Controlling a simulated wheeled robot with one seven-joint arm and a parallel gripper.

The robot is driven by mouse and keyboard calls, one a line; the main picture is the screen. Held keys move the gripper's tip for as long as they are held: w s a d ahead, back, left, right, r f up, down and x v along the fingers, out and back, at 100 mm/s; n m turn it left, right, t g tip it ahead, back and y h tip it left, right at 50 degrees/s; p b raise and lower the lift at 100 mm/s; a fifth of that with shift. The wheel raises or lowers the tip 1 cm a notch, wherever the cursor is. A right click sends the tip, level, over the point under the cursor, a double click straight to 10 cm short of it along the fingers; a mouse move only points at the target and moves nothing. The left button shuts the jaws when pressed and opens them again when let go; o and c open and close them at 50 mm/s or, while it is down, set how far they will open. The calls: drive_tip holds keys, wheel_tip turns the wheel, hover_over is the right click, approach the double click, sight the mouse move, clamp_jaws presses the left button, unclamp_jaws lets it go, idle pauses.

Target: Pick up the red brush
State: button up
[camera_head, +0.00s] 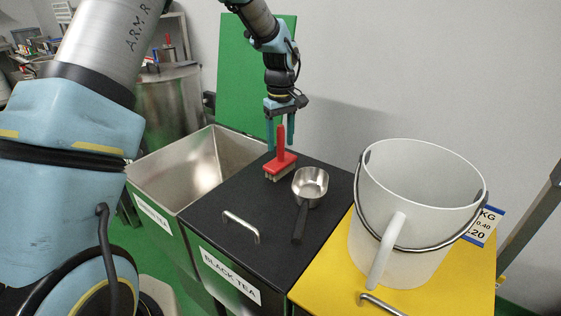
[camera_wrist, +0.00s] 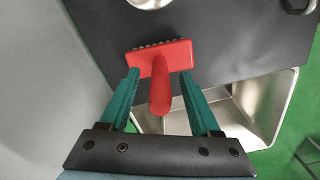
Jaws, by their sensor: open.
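The red brush (camera_head: 280,160) rests on the black lid (camera_head: 262,228) of the bin labelled black tea, near its far edge. Its pale bristles face down and its handle stands up. My gripper (camera_head: 280,147) points down over the brush, with its two teal fingers on either side of the handle. In the wrist view the brush (camera_wrist: 161,62) has its handle between the open fingers of my gripper (camera_wrist: 161,84). A gap shows between each finger and the handle there.
A metal scoop (camera_head: 309,185) with a black handle lies beside the brush on the lid. A white bucket (camera_head: 410,215) stands on a yellow lid (camera_head: 325,275) to the right. An open steel bin (camera_head: 160,172) is on the left, and a wall is behind.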

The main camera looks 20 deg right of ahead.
drive_tip(key=shift+f, duration=0.5)
clamp_jaws()
idle(1.1)
